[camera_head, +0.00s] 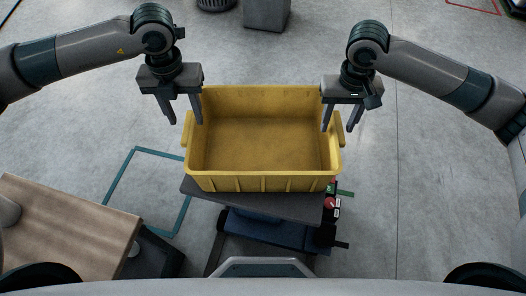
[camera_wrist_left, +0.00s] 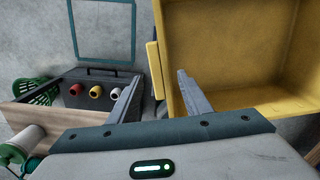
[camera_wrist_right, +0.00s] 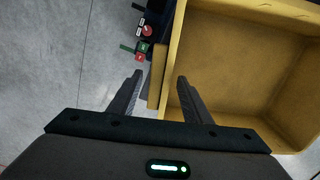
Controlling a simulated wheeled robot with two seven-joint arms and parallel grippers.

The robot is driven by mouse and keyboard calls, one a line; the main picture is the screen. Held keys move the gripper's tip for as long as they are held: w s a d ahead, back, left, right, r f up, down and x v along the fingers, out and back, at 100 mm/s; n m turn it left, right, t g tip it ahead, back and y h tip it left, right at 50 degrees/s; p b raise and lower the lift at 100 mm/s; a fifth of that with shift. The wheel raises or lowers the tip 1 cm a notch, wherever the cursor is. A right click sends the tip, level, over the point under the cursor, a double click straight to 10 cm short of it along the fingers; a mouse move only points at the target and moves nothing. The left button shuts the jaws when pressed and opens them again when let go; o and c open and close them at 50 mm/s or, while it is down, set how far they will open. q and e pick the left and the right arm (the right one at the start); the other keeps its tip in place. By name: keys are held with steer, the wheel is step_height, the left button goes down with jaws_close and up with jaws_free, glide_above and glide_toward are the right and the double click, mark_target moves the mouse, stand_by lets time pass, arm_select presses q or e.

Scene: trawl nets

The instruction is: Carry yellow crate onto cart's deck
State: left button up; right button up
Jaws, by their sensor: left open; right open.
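The yellow crate (camera_head: 265,183) is empty and upright, with a handle on each short side. It appears to rest on the dark deck (camera_head: 215,190) of the blue cart (camera_head: 270,232); its underside is hidden. My left gripper (camera_head: 183,117) is open at the crate's left side. In the left wrist view the left handle (camera_wrist_left: 154,70) shows between its spread fingers. My right gripper (camera_head: 341,118) is open at the right side. In the right wrist view the right handle (camera_wrist_right: 155,80) shows between its fingers. I cannot tell whether any finger touches a handle.
A wooden-topped table (camera_head: 70,225) stands at the lower left. A dark box with coloured round fittings (camera_wrist_left: 97,91) and a green basket (camera_wrist_left: 38,91) show in the left wrist view. A teal square outline (camera_head: 112,188) marks the floor. A grey block (camera_head: 266,14) stands at the back.

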arm_select(q)
step_height(320, 180, up, 9)
steer(key=shift+f, duration=0.15)
arm_select(e)
steer(key=shift+r, duration=0.1)
stand_by(0.4)
step_height(320, 180, up, 12)
stand_by(0.6)
stand_by(0.5)
